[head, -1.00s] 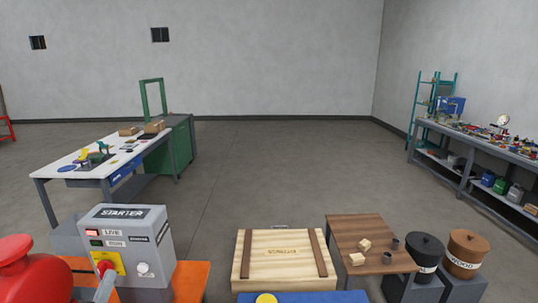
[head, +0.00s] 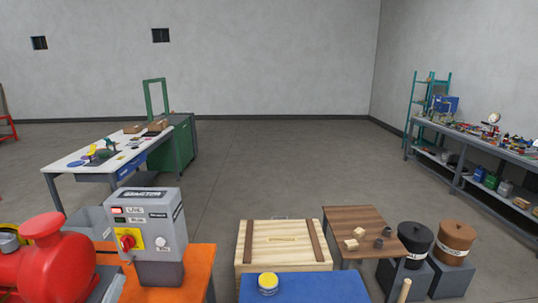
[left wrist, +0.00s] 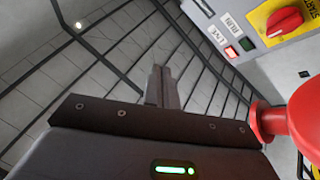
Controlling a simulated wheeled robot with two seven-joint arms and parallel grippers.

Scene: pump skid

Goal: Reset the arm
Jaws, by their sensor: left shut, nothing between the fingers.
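My left gripper shows in the left wrist view (left wrist: 160,85) with its fingers together and nothing between them. It points toward the floor and is apart from the starter box. The grey starter box (head: 160,258) stands at the lower left of the head view, with a red rotary handle on a yellow plate (head: 130,241) and LIVE and RUN labels. Its panel also fills the upper right of the left wrist view, with the red handle (left wrist: 285,21) and a red lamp (left wrist: 231,52) by LIVE. My right gripper is not in view.
A red pump (head: 62,262) stands left of the starter box and an orange stand (head: 190,270) lies under it. A wooden crate (head: 284,252), a blue surface (head: 310,290), a brown table (head: 350,217) and two lidded bins (head: 415,240) stand to the right. Open floor lies beyond.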

